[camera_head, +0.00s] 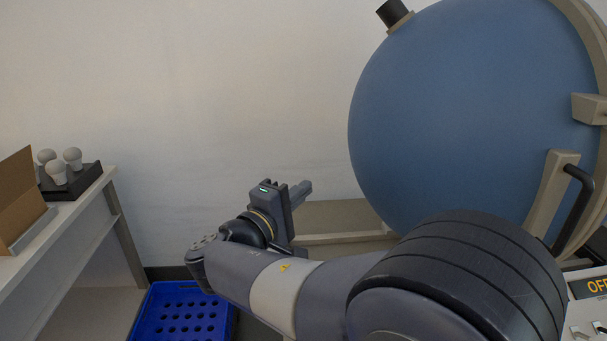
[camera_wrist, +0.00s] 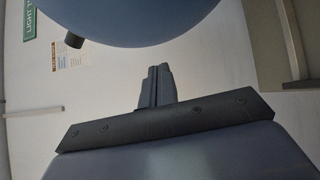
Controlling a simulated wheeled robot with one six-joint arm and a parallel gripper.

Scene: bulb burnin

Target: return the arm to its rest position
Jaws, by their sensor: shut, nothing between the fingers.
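My gripper (camera_head: 302,192) is at the end of my arm, low in the middle of the head view, in front of the pale wall. Its fingers are together and hold nothing. In the wrist view the closed fingers (camera_wrist: 157,84) point up the picture, toward the large blue sphere (camera_wrist: 130,15). The gripper is apart from the sphere, which fills the right of the head view (camera_head: 470,110). My arm bends across the lower middle of the head view and hides part of what lies behind it.
A table (camera_head: 75,225) at the left bears a dark tray (camera_head: 75,186) with several white bulbs (camera_head: 73,157) and an open cardboard box (camera_head: 22,200). A blue crate (camera_head: 165,315) stands low beside it. A panel with an OFF sign (camera_head: 594,286) and a black handle (camera_head: 574,210) are at the right.

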